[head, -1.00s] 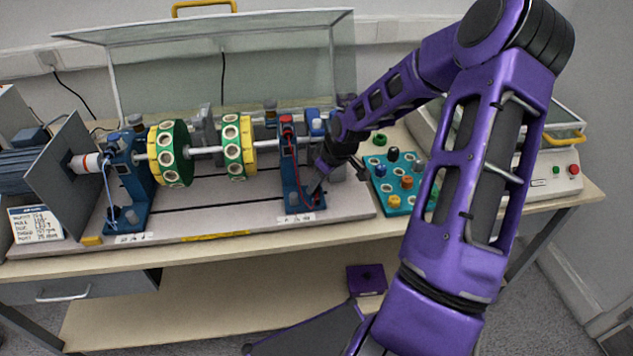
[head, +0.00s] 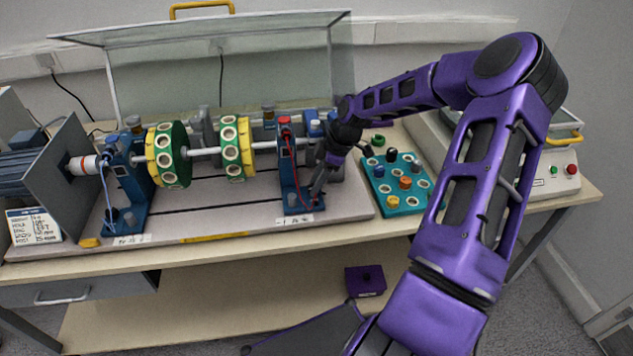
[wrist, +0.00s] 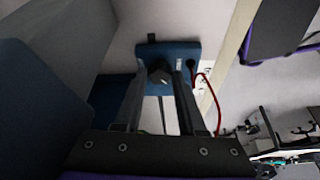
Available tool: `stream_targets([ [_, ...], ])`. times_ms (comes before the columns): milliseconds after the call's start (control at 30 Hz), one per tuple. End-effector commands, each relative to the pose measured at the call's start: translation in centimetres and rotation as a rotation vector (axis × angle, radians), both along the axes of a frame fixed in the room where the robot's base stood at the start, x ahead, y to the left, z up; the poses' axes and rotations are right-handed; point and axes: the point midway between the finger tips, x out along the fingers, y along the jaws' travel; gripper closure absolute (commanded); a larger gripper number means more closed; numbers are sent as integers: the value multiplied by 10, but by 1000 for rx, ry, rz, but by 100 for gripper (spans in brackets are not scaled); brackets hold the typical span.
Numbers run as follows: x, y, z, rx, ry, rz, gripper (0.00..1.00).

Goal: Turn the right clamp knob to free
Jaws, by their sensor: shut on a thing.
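The right clamp knob (wrist: 160,72) is a dark knob on the blue foot (wrist: 184,48) of the right pedestal in the wrist view. My gripper (wrist: 158,78) has one finger on each side of the knob and is shut on it. In the head view my gripper (head: 317,192) reaches down at the right side of the blue right pedestal (head: 288,170), at its foot. There the knob is hidden by my gripper. The angle of the knob and any free or locked marking cannot be read.
A red cable (wrist: 216,100) hangs close beside the right finger. The shaft with green and yellow discs (head: 172,158) lies left of the pedestal. A teal tray (head: 397,203) with coloured pieces stands to the right. A clear raised cover (head: 160,70) is behind.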

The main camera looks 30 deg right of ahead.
Motion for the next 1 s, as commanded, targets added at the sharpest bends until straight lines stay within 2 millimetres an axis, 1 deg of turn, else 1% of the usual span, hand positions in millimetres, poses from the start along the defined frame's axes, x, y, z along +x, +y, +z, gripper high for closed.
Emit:
stream_targets([
  [467,0,-1,-1,-2,2,17,100],
  [500,0,-1,-1,-2,2,17,59],
  [667,0,-1,-1,-2,2,17,31],
  [1000,0,-2,2,-1,1,15,31],
])
